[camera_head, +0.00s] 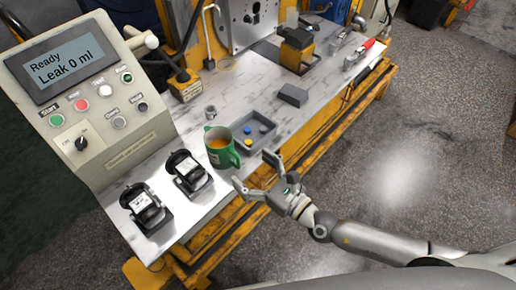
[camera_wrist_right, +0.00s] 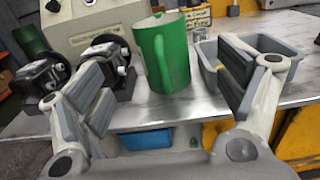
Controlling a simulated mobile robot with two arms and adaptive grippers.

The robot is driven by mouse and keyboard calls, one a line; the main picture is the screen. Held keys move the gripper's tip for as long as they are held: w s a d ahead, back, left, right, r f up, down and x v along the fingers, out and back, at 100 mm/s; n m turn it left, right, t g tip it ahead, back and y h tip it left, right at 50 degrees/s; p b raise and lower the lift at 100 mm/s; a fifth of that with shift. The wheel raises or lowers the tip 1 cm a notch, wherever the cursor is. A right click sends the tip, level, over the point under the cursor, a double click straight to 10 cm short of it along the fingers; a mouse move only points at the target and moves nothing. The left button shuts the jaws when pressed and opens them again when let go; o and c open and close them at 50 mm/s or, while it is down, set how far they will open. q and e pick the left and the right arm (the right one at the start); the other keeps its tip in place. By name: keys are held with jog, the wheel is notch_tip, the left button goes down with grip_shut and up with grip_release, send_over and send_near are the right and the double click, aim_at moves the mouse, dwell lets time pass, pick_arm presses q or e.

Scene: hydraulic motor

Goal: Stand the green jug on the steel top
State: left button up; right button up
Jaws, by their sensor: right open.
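The green jug (camera_head: 222,150) stands upright on the steel top (camera_head: 204,197), near its front edge, with amber liquid showing inside. In the right wrist view the green jug (camera_wrist_right: 165,52) stands ahead, between and beyond the fingers, with its handle facing me. My right gripper (camera_head: 253,172) is open and empty, just in front of the jug and apart from it. It also shows in the right wrist view (camera_wrist_right: 165,90) with its fingers spread wide. My left gripper does not show.
A grey tray (camera_head: 271,139) with blue and yellow caps sits right of the jug. Two black devices (camera_head: 188,174) (camera_head: 146,209) stand at the left. A control panel reading "Ready Leak 0 ml" (camera_head: 80,88) is behind them. A grey block (camera_head: 293,95) lies farther back.

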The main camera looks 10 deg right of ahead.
jog(key=shift+d, duration=0.1)
jog(key=w+d+f+m+g+h, duration=0.1)
jog(key=d+f+m+h, duration=0.3)
jog(key=d+f+m, duration=0.5)
jog(key=w+d+f+m+g+h, duration=0.15)
jog(key=d+f+m+h, duration=0.35)
jog(key=f, duration=0.7)
jog(key=s+d+f+m+g+h, duration=0.1)
jog(key=s+d+f+m+g, duration=0.25)
jog(key=s+f+m, duration=0.55)
jog(key=s+d+f+m+g+h, duration=0.15)
jog(key=s+f+m+g, duration=0.25)
jog(key=s+f+m, duration=0.8)
jog(key=s+a+f+m+g, duration=0.1)
jog(key=s+f+m, duration=0.1)
jog(key=s, duration=0.7)
jog(key=s+a+f+m+g, duration=0.1)
jog(key=s+f+m+g, duration=0.1)
jog(key=s, duration=0.6)
jog(key=shift+s+f+m+g+y, duration=0.3)
jog(key=shift+s+f+m+y, duration=0.15)
jog(key=shift+f+m, duration=0.45)
jog(key=shift+r, duration=0.1)
notch_tip(320, 180, up, 3)
jog(key=p, duration=0.3)
